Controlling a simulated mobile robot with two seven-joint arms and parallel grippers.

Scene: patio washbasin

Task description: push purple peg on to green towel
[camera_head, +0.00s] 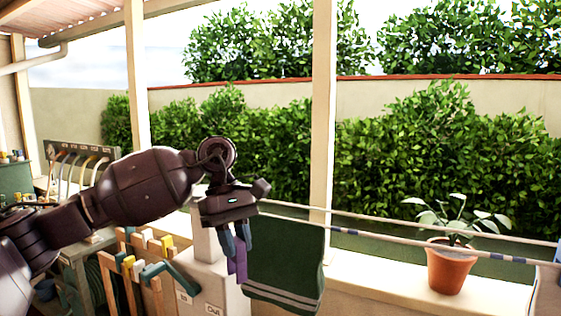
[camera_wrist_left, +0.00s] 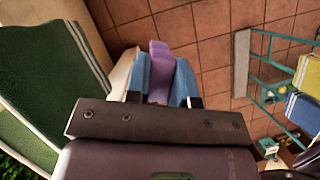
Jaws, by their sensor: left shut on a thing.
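The purple peg (camera_head: 237,266) is between the fingers of my left gripper (camera_head: 236,243), which is shut on it and points down. The peg also shows in the left wrist view (camera_wrist_left: 158,56), sticking out past the blue fingertips. The green towel (camera_head: 284,262), with pale stripes near its lower edge, hangs over the line just right of the gripper in the head view. In the left wrist view the towel (camera_wrist_left: 45,60) is on the left, with a gap between it and the peg. My right gripper is not in view.
A clothes line (camera_head: 400,240) runs from the towel to the right. A potted plant (camera_head: 449,267) stands on the ledge at right. A wooden rack with pegs (camera_head: 128,270) and a pale box (camera_head: 205,290) stand below my left arm. Tiled floor (camera_wrist_left: 215,60) lies beneath.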

